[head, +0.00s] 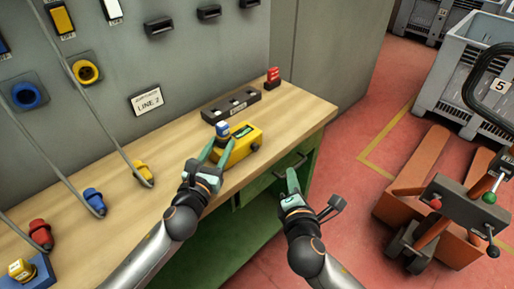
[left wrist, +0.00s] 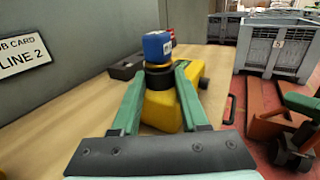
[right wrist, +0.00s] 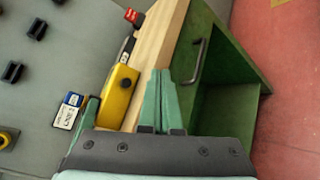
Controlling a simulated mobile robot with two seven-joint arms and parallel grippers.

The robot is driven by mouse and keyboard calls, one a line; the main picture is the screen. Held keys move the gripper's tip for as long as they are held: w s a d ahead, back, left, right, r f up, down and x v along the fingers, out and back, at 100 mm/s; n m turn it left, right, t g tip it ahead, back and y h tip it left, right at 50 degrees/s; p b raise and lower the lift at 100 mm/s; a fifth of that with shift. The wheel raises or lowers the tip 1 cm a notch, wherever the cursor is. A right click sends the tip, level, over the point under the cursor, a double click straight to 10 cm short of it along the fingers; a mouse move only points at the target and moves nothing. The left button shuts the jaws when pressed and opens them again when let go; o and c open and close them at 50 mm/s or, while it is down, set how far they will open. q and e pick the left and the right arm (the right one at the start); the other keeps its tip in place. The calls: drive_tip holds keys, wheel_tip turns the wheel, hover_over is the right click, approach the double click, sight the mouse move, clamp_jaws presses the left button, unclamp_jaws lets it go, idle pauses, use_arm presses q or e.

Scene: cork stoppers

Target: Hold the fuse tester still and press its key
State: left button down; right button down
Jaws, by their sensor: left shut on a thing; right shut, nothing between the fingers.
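The yellow fuse tester (head: 238,150) stands on the wooden bench, with a dark screen on top and a round black key (head: 255,147) near its right end. A blue block (left wrist: 158,47) sits above a black collar (left wrist: 158,78) at the tester's left end. My left gripper (head: 220,147) is shut with its fingers on either side of this collar, just under the blue block. My right gripper (head: 291,172) is shut and empty, in front of the bench edge, apart from the tester.
A black strip (head: 230,105) lies behind the tester, with a red block (head: 272,76) at its far end. Several coloured plugs lie along the bench at left. A drawer handle (right wrist: 198,60) projects from the green bench front near my right gripper. A pallet truck (head: 430,195) stands at right.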

sight(265, 159)
drive_tip(key=shift+a, duration=0.1)
idle(0.3)
drive_tip(key=shift+w+a, duration=2.95)
drive_tip(key=shift+a, duration=0.2)
